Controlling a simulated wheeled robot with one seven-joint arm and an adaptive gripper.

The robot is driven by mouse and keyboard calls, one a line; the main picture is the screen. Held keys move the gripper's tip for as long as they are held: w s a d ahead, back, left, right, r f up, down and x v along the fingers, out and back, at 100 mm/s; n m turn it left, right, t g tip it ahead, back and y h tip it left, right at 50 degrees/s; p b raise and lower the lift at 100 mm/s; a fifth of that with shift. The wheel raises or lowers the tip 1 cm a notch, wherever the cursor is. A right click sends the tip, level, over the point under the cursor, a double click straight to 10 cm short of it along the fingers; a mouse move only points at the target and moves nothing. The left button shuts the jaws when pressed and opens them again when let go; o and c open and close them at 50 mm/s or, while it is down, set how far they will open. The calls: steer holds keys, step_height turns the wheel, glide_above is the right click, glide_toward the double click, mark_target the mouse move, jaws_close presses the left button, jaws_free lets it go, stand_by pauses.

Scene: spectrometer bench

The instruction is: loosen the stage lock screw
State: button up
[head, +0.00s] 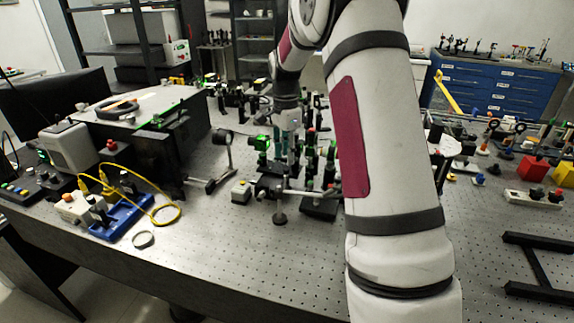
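My white arm crosses the picture from the bottom right to the top, and its wrist comes down over the middle of the bench. My gripper (284,148) is small and dark at the end of that wrist, among crowded black optics mounts. Its fingers are too small and mixed with the mounts to tell whether they are open or shut. A dark stage assembly (268,187) sits just below it on the bench. A round grey knob-like part (280,218) shows at the front of this assembly. I cannot tell whether it is the stage lock screw.
The perforated optical bench (240,255) has free room at its front. A black box (175,150) and a blue tray (120,217) with a looped yellow cable (168,212) stand at left. A small white box (241,192) is left of the stage. Several optics and a red block (532,168) stand at right.

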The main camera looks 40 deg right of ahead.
mark_target(286, 169)
steer(key=shift+f+p, duration=0.3)
steer(key=shift+f, duration=2.1)
jaws_close()
